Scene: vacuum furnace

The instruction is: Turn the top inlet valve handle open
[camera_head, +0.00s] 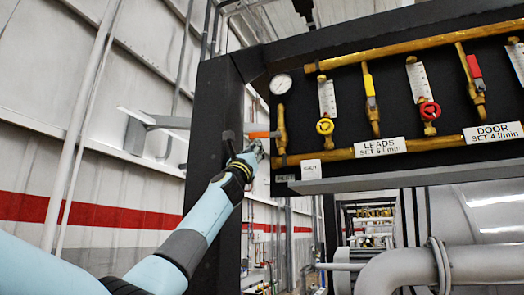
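A small orange lever handle (262,134) sticks out sideways to the left of a short vertical brass valve pipe (281,130), at the left end of the black panel. My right gripper is out of view.
The black panel (345,145) carries brass pipes, a round gauge (281,84), a yellow lever (369,85), a red lever (474,66), and yellow (325,126) and red (430,111) round knobs. A dark upright post (210,130) stands close left of my gripper. Large grey pipes (400,270) lie below.

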